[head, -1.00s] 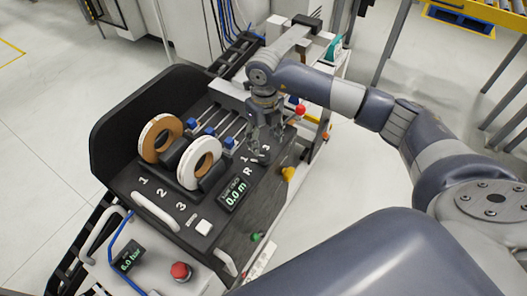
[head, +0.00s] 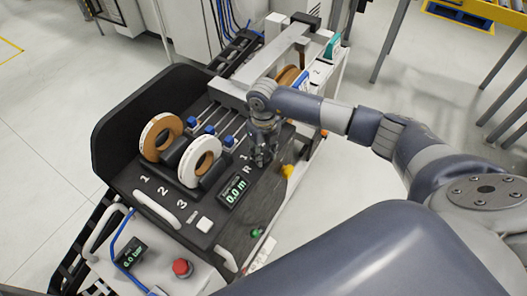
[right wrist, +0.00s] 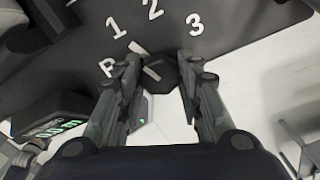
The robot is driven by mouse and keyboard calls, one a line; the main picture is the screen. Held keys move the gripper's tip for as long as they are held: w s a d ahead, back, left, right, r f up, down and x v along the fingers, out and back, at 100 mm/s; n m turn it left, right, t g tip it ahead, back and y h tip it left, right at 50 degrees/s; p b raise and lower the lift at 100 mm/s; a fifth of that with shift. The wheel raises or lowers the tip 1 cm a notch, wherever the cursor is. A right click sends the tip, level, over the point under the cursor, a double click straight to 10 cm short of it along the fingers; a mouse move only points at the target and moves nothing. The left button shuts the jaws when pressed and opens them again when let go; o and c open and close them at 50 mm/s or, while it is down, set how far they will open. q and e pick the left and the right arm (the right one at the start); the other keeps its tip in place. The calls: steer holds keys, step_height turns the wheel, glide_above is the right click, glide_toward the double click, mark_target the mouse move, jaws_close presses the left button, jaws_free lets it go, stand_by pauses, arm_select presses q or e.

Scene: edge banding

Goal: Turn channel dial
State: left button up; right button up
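The channel dial (right wrist: 160,77) is a dark knob on the black panel, with a pale pointer line. In the right wrist view, the pointer slants up and left, roughly between the R and 1 marks; marks 2 and 3 lie further round. My right gripper (head: 260,164) hangs over the panel and hides the dial in the head view. In the right wrist view, the right gripper's fingers (right wrist: 160,62) are apart, one on each side of the dial. I cannot tell whether they touch it. My left gripper is not in view.
Two banding rolls, one brown (head: 174,126) and one white-faced (head: 205,148), stand left of my right gripper. A display (head: 235,191) reads 0.0 m beside the dial area. A yellow knob (head: 287,171) is close on the right. A red button (head: 181,268) sits at the front.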

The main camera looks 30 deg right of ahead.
steer(key=shift+m, duration=0.3)
steer(key=m, duration=1.2)
steer(key=m+p, duration=0.1)
steer(key=m, duration=0.4)
stand_by(0.3)
steer(key=shift+w+m, duration=0.1)
steer(key=shift+m, duration=0.2)
stand_by(0.3)
steer(key=o, duration=1.1)
